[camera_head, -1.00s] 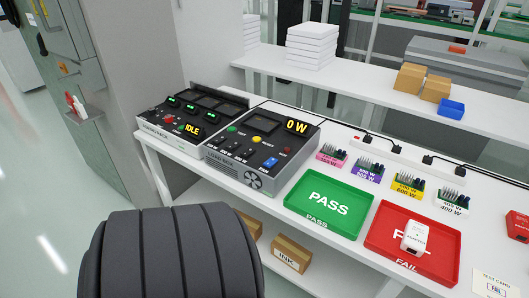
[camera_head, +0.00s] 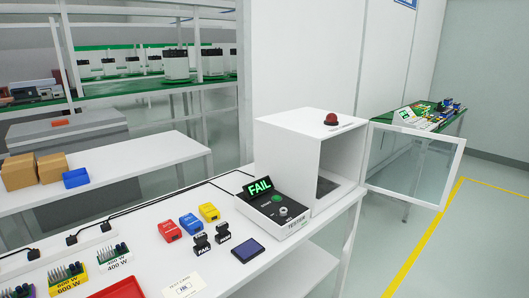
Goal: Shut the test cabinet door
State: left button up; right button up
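The test cabinet (camera_head: 285,145) is a white box at the right end of the bench, with a red dome light on top. Its door (camera_head: 412,163), a clear panel in a white frame, stands wide open, swung out to the right past the bench end. The tester (camera_head: 276,207) in front of the cabinet reads FAIL in green. Neither of my grippers shows in the head view.
Red, blue and yellow blocks (camera_head: 190,223), two black stamps (camera_head: 212,240), a dark blue pad (camera_head: 247,251) and a test card (camera_head: 183,287) lie on the bench left of the tester. Floor with a yellow line (camera_head: 425,245) is clear at the right.

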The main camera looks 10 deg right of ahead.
aim_at(461, 142)
jog(key=i+l+u, duration=0.25)
jog(key=l, duration=0.4)
jog(key=l+u, duration=0.25)
jog(key=l, duration=0.45)
jog(key=l+u, duration=0.2)
jog(key=l, duration=0.5)
jog(key=l+u, duration=0.25)
jog(key=l, duration=0.45)
jog(key=l+u, duration=0.25)
jog(key=l, duration=0.45)
jog(key=k+l+u, duration=0.25)
jog(key=l, duration=0.45)
jog(key=l+u, duration=0.25)
jog(key=l, duration=0.6)
jog(key=l+u, duration=0.2)
jog(key=l, duration=0.65)
jog(key=k+l+u, duration=0.1)
jog(key=l+u, duration=0.15)
jog(key=l, duration=0.6)
jog(key=k+j, duration=0.1)
jog(key=j, duration=0.15)
jog(key=k+j+u, duration=0.1)
jog(key=j, duration=0.1)
